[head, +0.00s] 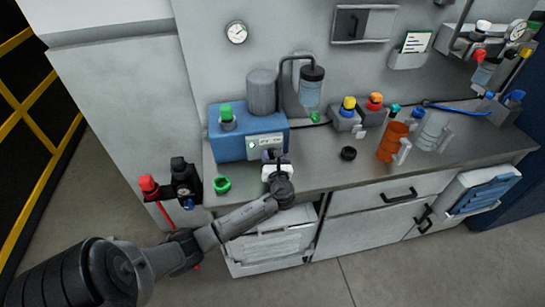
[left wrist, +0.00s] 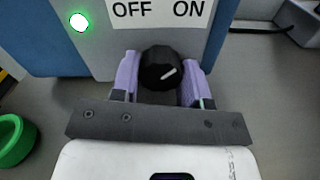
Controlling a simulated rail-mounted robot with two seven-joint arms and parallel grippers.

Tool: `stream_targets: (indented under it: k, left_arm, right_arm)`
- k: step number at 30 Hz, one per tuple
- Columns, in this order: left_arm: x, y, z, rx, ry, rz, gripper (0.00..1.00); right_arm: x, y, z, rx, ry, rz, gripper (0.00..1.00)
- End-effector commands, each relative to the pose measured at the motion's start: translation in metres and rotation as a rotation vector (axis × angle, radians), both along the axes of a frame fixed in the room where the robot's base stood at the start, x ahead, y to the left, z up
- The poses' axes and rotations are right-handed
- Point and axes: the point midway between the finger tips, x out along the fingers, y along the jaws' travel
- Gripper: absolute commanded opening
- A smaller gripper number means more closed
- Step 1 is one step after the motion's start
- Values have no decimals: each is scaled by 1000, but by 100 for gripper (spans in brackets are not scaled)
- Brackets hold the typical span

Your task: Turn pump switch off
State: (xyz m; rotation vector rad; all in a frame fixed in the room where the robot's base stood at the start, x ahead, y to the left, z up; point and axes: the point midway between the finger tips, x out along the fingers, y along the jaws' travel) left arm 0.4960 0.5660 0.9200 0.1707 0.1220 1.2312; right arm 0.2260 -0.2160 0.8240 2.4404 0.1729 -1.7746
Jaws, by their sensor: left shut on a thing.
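The pump (head: 226,147) is a blue box with a pale front panel at the left end of the bench. Its switch is a round black knob (left wrist: 158,64) with a white pointer line, under a white label (left wrist: 160,10) reading OFF on the left and ON on the right. The pointer slants up and right, towards ON. A green lamp (left wrist: 78,21) left of the label is lit. My left gripper (left wrist: 160,74) is shut on the knob, one purple-padded finger on each side; in the head view it (head: 271,156) is at the panel. My right gripper is not in view.
A green ring (head: 222,185) lies on the bench left of my left gripper. A black ring (head: 348,153) lies to the right, with an orange jug (head: 391,143) and a clear jug (head: 431,134) beyond. A red-capped fitting (head: 149,186) is at the bench's left end.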

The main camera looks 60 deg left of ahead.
Motion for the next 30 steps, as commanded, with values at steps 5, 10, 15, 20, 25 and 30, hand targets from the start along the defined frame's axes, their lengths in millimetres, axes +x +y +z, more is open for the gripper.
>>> stream_targets:
  k: [5,10,15,20,25,30]
  left_arm:
    - [0,0,0,0,0,0,18]
    - [0,0,0,-4,-8,0,18]
    - [0,0,1,-23,-62,0,18]
    - [0,0,1,-59,-166,0,18]
    - [0,0,1,-111,-315,0,18]
    - [0,0,0,-165,-470,1,18]
  right_arm:
    - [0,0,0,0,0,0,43]
    - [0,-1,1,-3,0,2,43]
    - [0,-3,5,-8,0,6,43]
    - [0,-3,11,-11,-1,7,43]
    - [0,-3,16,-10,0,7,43]
    - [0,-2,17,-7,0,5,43]
